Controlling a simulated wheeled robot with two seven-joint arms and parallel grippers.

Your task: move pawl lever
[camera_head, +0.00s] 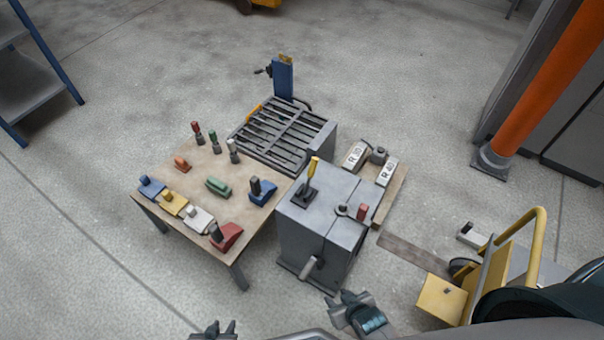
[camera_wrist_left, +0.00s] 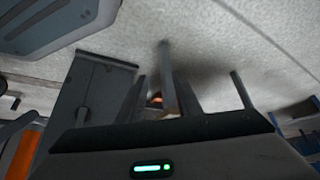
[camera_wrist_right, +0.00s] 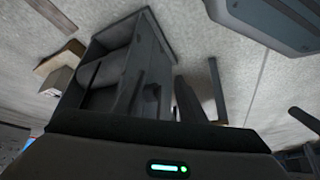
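A lever with a yellow grip (camera_head: 312,168) stands nearly upright from a dark base on top of the grey box (camera_head: 312,235); I cannot tell if it is the pawl lever. A red knob (camera_head: 362,211) is on the same top, and a grey handle (camera_head: 312,267) is on the box's front. My right gripper (camera_head: 350,298) is empty, its fingers apart, in front of the box's lower right; the box shows in the right wrist view (camera_wrist_right: 112,75). My left gripper (camera_head: 213,329) is empty and open at the bottom edge, away from the box, below the table.
A wooden table (camera_head: 165,182) with several coloured blocks and handles stands left of the box. A slatted grey rack (camera_head: 285,135) is behind. Weights marked R (camera_head: 356,156) lie on a board at right. A yellow cart (camera_head: 440,298) stands at lower right.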

